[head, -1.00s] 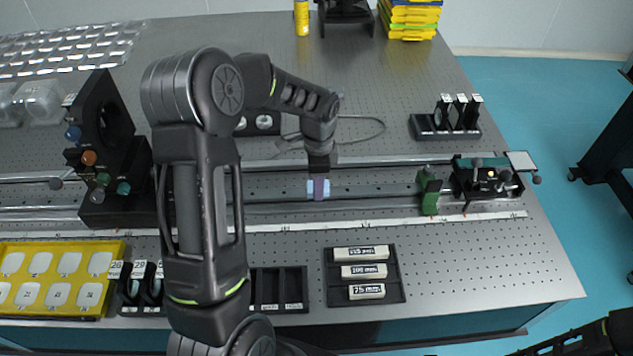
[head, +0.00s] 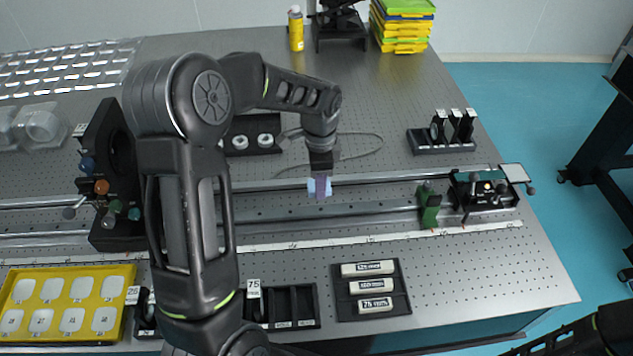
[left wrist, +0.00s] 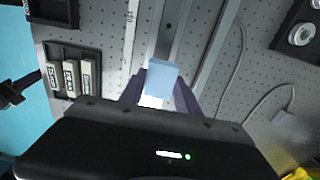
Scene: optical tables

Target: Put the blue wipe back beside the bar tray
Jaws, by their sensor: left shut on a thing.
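The blue wipe (head: 311,186) is a small light-blue piece held in my left gripper (head: 320,190), its edges showing on both sides of the fingers. In the left wrist view the wipe (left wrist: 162,80) sits between the two purple fingers of the left gripper (left wrist: 160,95). The gripper points down over the long rail at the middle of the table. The bar tray (head: 399,311) is black and holds three white labelled bars. It lies nearer the front edge, below and right of the gripper in the head view. The tray also shows at left in the left wrist view (left wrist: 72,52). My right gripper is not seen.
A green post (head: 428,207) and a black stage (head: 482,194) stand on the rail to the right. A black slotted tray (head: 290,306) lies left of the bar tray, and a yellow tray (head: 70,291) at far left. Bare perforated table (head: 465,275) lies right of the bar tray.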

